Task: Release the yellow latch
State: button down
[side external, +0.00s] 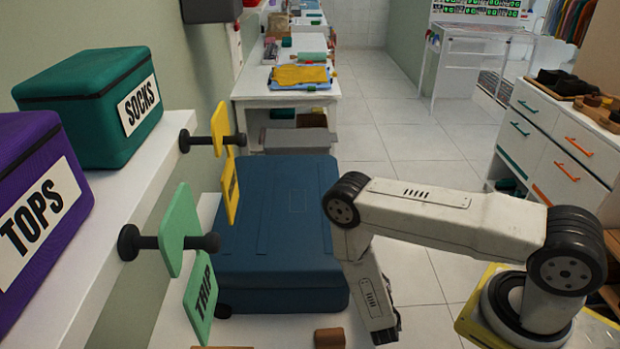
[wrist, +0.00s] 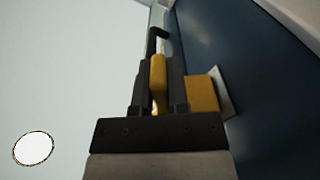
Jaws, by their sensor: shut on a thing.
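The yellow latch (wrist: 158,78) shows in the wrist view as an upright yellow piece between my fingers. My gripper (wrist: 159,90) is shut on it, with one dark finger on each side. A second yellow block (wrist: 202,93) sits just right of the fingers, against the dark blue case; I cannot tell whether it belongs to the latch. The blue case (side external: 280,220) lies closed in the side view, and its side also shows in the wrist view (wrist: 225,50). In the side view, my arm reaches down beside the case's right side, and the fingers and latch are hidden.
A white shelf (side external: 165,165) on the left holds a purple TOPS box (side external: 45,215) and a green SOCKS box (side external: 90,105). Green (side external: 200,300) and yellow tags (side external: 231,188) hang by the case's left side. A brown block (side external: 329,338) is in front.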

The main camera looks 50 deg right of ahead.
dwell(0.4)
jog(key=c, duration=0.6)
grip_release()
jog(key=shift+s+a, duration=0.1)
jog(key=shift+v, duration=3.75)
